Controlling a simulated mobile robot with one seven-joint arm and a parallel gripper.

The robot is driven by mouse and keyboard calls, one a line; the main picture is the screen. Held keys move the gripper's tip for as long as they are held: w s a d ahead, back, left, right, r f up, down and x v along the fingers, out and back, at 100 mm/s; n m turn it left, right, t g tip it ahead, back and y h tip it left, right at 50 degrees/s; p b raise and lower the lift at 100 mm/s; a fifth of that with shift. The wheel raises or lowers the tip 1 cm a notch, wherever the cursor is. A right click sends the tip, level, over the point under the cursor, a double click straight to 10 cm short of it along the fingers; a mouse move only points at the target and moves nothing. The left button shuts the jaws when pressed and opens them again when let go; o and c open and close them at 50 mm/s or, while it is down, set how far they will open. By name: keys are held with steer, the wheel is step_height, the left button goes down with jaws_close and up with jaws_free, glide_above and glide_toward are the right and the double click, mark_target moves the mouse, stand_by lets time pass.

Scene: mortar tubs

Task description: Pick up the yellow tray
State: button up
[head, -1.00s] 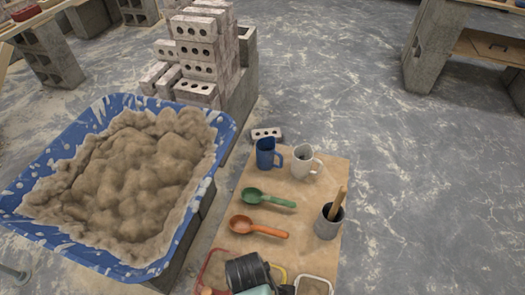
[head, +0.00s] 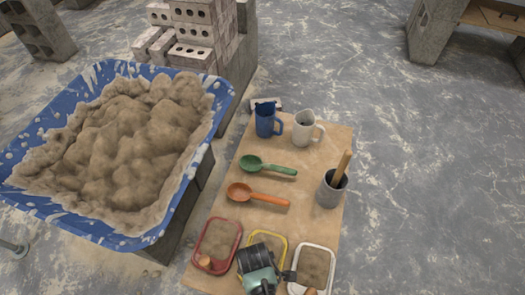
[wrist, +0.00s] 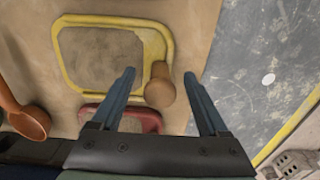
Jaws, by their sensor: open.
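The yellow tray (head: 268,238) lies on the board near its front edge in the head view, partly covered by my arm. In the wrist view the yellow tray (wrist: 115,20) shows its rim around a grey-brown fill, with a round wooden knob (wrist: 160,85) at its right end. My gripper (wrist: 160,76) is open and empty. Its two blue-grey fingers show on either side of the knob, apart from it in the picture. Whether the fingertips are down at knob height is hard to tell. In the head view the fingers and this knob are hidden.
A red tray (head: 237,239) lies left of the yellow one and a white tray (head: 331,256) right. Orange (head: 262,199) and green (head: 270,168) scoops, blue (head: 265,122) and white (head: 304,130) jugs and a grey pot (head: 328,194) stand behind. A blue mortar tub (head: 222,100) is left.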

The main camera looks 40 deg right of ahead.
steer(key=shift+f, duration=0.55)
jaws_close()
steer(key=shift+r, duration=0.1)
stand_by(0.9)
